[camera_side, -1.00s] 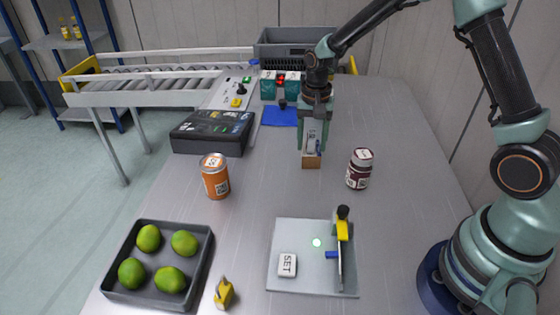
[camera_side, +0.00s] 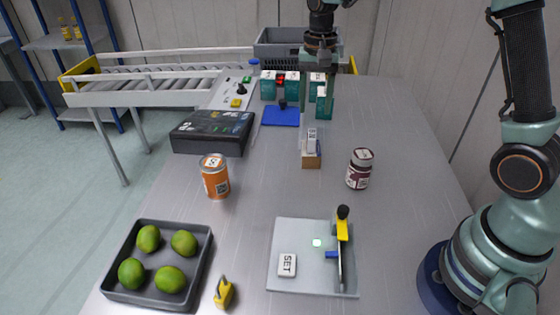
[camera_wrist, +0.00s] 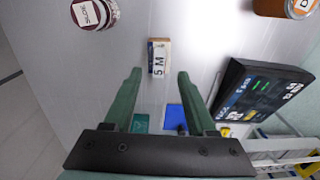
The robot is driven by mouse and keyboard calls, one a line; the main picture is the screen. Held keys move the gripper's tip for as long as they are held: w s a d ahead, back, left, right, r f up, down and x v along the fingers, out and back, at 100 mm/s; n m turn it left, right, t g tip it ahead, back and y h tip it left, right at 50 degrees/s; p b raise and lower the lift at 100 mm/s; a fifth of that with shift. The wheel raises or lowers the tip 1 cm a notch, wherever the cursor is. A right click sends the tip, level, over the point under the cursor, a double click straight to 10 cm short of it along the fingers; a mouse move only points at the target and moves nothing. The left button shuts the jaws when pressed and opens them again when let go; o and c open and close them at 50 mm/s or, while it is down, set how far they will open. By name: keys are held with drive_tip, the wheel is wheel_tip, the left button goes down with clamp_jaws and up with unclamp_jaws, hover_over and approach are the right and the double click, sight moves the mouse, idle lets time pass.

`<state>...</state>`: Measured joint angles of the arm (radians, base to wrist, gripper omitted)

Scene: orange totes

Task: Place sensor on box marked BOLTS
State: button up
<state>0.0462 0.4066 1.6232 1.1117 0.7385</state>
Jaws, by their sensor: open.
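A small white block (camera_side: 311,141) with dark lettering, likely the sensor, rests on a small brown box (camera_side: 311,161) in the middle of the table. In the wrist view the white block (camera_wrist: 159,62) reads "5 M", and the brown box (camera_wrist: 160,43) shows at its edge. I cannot read a BOLTS marking on the box. My gripper (camera_side: 317,115) is open and empty, above the block. In the wrist view the fingertips (camera_wrist: 159,74) stand apart on either side of it, not touching it.
A dark red jar (camera_side: 360,169) stands right of the box, an orange can (camera_side: 215,177) left. A black case (camera_side: 212,133), blue mat (camera_side: 280,116) and teal boxes (camera_side: 268,86) lie behind. In front are a lime tray (camera_side: 207,262) and a lever plate (camera_side: 300,232).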

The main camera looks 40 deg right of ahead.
drive_tip(key=s+a+r+n+t, duration=0.1)
drive_tip(key=s+r+n, duration=0.3)
drive_tip(key=s, duration=0.4)
drive_tip(key=s+a+r+n+t, duration=0.1)
drive_tip(key=s+r+n+t, duration=0.3)
drive_tip(key=s, duration=0.4)
drive_tip(key=shift+r+n+t, duration=0.2)
drive_tip(key=shift+n+t, duration=0.1)
drive_tip(key=shift+n, duration=0.2)
